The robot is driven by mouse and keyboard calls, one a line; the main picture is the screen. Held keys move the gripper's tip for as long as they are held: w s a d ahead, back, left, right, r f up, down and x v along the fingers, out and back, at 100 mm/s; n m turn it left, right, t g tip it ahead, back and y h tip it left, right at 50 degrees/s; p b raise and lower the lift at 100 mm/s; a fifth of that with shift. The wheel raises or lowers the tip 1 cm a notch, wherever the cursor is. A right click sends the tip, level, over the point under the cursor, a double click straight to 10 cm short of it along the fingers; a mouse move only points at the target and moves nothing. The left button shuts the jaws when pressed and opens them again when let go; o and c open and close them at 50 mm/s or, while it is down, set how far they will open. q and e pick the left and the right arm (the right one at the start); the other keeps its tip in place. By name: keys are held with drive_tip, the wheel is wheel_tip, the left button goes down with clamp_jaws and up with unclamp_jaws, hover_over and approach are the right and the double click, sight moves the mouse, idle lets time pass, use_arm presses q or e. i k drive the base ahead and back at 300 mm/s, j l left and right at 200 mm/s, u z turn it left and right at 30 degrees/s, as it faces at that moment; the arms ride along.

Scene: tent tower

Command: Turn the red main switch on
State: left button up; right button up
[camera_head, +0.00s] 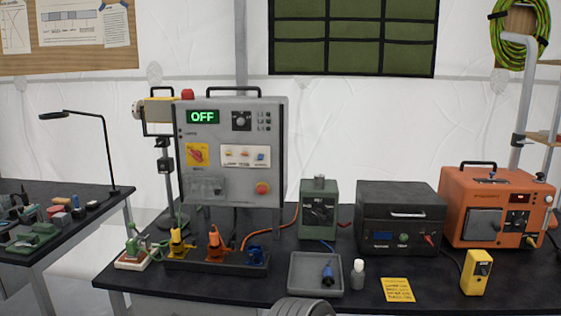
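A grey control panel (226,180) stands upright on the black table, with a green display (202,117) reading OFF. The red main switch (196,154) is a rotary knob on a yellow plate, at the left of the panel below the display. Its exact angle is too small to read surely.
Yellow, orange and blue plugs (214,246) stand in front of the panel. A grey tray (314,275) holds a blue connector. The space directly before the switch is free.

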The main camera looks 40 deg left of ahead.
sight(196, 154)
drive_tip(key=k+l+u, duration=0.1)
drive_tip(key=u, duration=1.65)
